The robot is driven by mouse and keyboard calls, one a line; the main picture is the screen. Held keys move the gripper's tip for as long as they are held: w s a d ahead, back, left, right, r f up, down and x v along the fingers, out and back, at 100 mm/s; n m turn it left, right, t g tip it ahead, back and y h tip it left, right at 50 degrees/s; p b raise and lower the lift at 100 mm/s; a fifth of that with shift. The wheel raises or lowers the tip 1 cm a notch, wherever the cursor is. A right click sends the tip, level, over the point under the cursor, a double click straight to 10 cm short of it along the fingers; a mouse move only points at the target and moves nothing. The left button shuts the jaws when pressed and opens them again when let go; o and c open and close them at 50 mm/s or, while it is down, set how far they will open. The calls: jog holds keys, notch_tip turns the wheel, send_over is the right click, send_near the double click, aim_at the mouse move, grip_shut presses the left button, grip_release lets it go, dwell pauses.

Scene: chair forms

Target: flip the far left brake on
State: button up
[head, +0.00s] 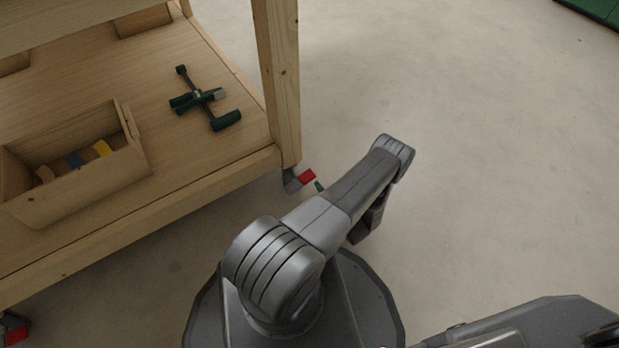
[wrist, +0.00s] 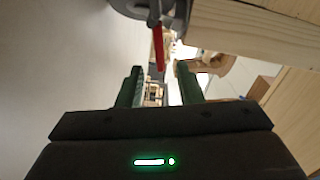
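A red brake pedal (head: 306,177) sticks out from a grey caster (head: 291,180) under the near right leg of a wooden bench. A second red pedal (head: 17,333) shows on a caster at the lower left edge. In the head view my gripper (head: 319,186) is mostly hidden by my arm; a green fingertip shows close to the first pedal. In the wrist view my gripper (wrist: 159,72) has its two green fingers apart and nothing held. A red pedal (wrist: 158,48) lies between the fingertips in the picture; I cannot tell whether they touch it. Other casters are hidden.
The wooden leg (head: 277,80) rises right beside the pedal. The bench shelf (head: 200,155) holds a wooden box (head: 75,190) and a dark green tool (head: 205,97). The concrete floor (head: 480,150) to the right is clear. A green object (head: 600,8) is at the top right.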

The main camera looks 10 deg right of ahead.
aim_at(309, 175)
jog(key=b+x, duration=0.1)
jog(key=x, duration=0.6)
jog(key=shift+w+a+b, duration=0.15)
jog(key=shift+w+b, duration=0.1)
jog(key=shift+b, duration=0.1)
jog(key=shift+c, duration=0.4)
grip_shut()
